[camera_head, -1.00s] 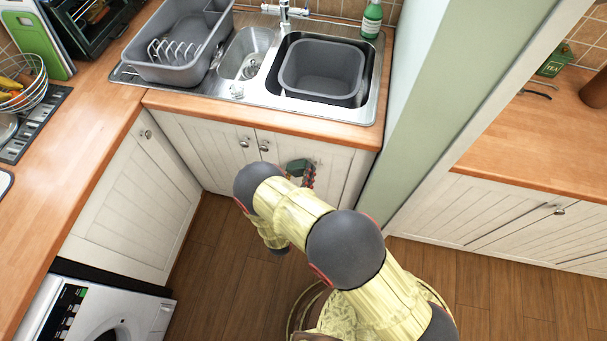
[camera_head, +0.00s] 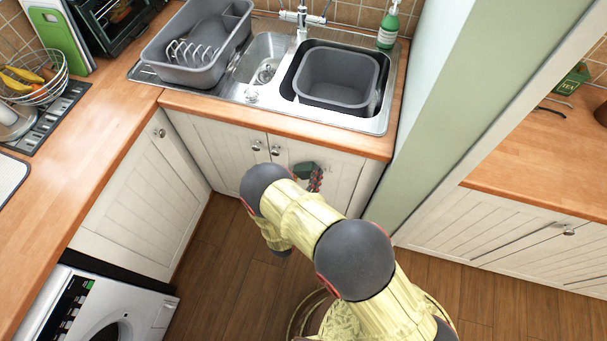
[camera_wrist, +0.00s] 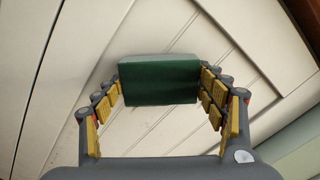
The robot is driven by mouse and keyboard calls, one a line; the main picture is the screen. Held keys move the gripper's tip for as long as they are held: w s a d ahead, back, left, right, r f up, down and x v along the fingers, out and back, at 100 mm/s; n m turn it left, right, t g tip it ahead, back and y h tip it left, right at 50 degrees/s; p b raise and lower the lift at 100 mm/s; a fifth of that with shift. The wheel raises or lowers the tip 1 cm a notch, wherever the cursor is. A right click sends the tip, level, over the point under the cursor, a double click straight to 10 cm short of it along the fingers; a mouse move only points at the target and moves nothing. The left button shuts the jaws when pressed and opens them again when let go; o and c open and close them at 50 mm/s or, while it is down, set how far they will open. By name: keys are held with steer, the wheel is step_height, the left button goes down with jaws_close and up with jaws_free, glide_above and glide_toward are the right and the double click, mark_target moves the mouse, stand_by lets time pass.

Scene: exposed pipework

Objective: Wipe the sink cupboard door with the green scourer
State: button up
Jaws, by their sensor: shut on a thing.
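The sink cupboard has two white panelled doors under the counter. My gripper is at the right-hand sink cupboard door (camera_head: 342,183), below the sink. In the wrist view my gripper (camera_wrist: 160,85) is shut on the green scourer (camera_wrist: 158,82), a dark green block held between the two padded fingers. The scourer's far side faces the white door (camera_wrist: 85,50); I cannot tell whether it touches. In the head view the scourer (camera_head: 304,171) shows small and dark beside a finger, and my arm hides part of the gripper and the lower door.
Round metal knobs (camera_head: 275,150) stand out near where the doors meet. The wooden counter edge (camera_head: 290,132) overhangs above. A pale green wall end (camera_head: 440,120) stands close on the right. A washing machine (camera_head: 95,310) is at lower left. The wooden floor (camera_head: 225,270) is clear at left.

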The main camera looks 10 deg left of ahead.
mark_target(334, 174)
steer(key=shift+s+d+p, duration=0.15)
steer(key=shift+d, duration=1.45)
steer(key=shift+s+d+p, duration=0.15)
steer(key=shift+d, duration=1.5)
steer(key=shift+s+d+p, duration=0.15)
steer(key=shift+d, duration=1.45)
steer(key=s, duration=0.6)
steer(key=shift+a, duration=0.25)
steer(key=shift+s, duration=0.1)
steer(key=shift+s+a, duration=0.1)
steer(key=shift+s, duration=1.35)
steer(key=shift+a, duration=0.1)
